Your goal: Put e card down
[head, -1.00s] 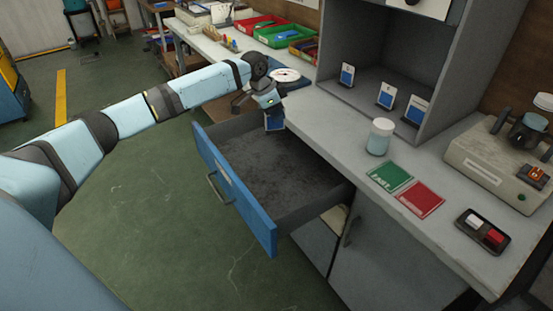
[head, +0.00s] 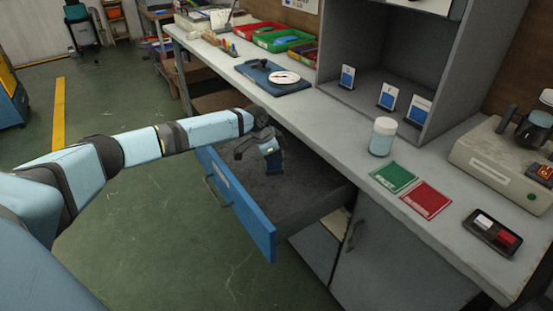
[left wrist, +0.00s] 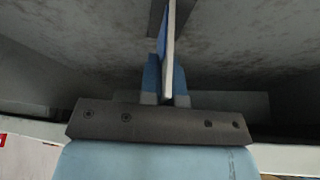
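My left gripper (head: 268,152) is inside the outline of the open drawer (head: 228,200), over its dark floor. It is shut on a blue-and-white card (head: 273,160), which I take to be the e card; its letter cannot be read. In the left wrist view the card (left wrist: 168,42) shows edge-on as a thin upright strip between the two blue fingertips (left wrist: 165,85). Whether its lower edge touches the drawer floor cannot be told. My right gripper is not in view.
Three similar cards stand in the grey cubby, one of them at the left (head: 347,76). On the worktop are a white-lidded jar (head: 382,136), a green card (head: 394,176), a red card (head: 426,199) and a blue board with a white disc (head: 284,77).

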